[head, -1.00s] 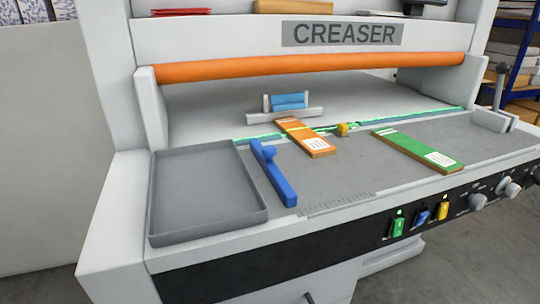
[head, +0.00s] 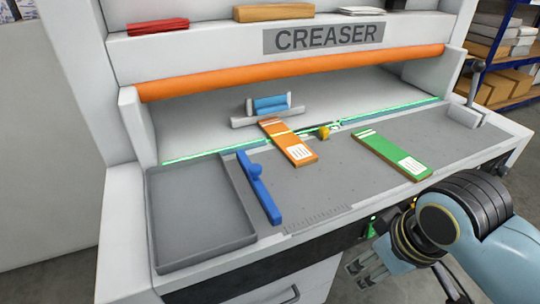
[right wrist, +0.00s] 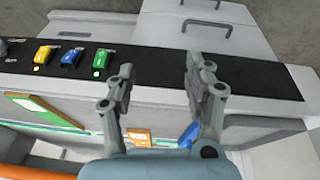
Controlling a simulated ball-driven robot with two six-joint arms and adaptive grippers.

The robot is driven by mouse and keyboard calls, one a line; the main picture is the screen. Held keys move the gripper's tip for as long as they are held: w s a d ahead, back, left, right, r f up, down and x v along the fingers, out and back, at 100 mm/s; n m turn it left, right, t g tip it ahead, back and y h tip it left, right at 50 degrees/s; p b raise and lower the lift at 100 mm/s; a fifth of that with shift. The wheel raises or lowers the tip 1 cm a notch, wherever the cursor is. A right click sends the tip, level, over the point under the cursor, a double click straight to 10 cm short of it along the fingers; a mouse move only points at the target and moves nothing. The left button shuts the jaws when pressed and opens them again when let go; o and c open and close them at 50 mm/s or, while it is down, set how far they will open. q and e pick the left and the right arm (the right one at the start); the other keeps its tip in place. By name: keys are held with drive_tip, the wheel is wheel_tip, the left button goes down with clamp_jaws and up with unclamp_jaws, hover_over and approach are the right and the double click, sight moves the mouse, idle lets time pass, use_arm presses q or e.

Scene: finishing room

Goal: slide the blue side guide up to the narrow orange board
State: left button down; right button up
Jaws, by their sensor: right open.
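The blue side guide (head: 263,195) lies on the grey creaser bed with its small round knob near the far end. The narrow orange board (head: 290,146) lies to its right, with a bare gap between them; its far end reaches the green light line. In the right wrist view the guide (right wrist: 188,135) and the orange board (right wrist: 138,136) show partly, near the bottom. My right gripper (head: 372,268) is at the front of the machine, below the bed edge and away from the guide. Its fingers (right wrist: 160,68) are apart and empty. My left gripper is not in view.
A wider green board (head: 390,151) lies right of the orange one. A small yellow knob (head: 323,133) stands between them. A grey tray (head: 198,262) is left of the guide. An orange roller bar (head: 290,72) spans above. Bare bed lies right of the guide.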

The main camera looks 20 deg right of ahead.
sight(258, 167)
drive_tip(key=w+a+r+n+y, duration=0.1)
drive_tip(key=w+a+r+n, duration=0.2)
drive_tip(key=w, duration=0.5)
drive_tip(key=w+a+r+n+y, duration=0.1)
drive_tip(key=w+a+r+n, duration=0.1)
drive_tip(key=w+r, duration=0.45)
drive_tip(key=w+a+r+n+y, duration=0.2)
drive_tip(key=w+a+r, duration=0.1)
drive_tip(key=w, duration=0.7)
drive_tip(key=shift+n, duration=0.3)
drive_tip(key=x, duration=0.7)
drive_tip(key=p+x, duration=0.1)
drive_tip(key=x, duration=0.2)
drive_tip(key=shift+d+f, duration=0.2)
drive_tip(key=shift+f, duration=0.1)
drive_tip(key=shift+c, duration=0.4)
clamp_jaws()
drive_tip(key=shift+d, duration=0.15)
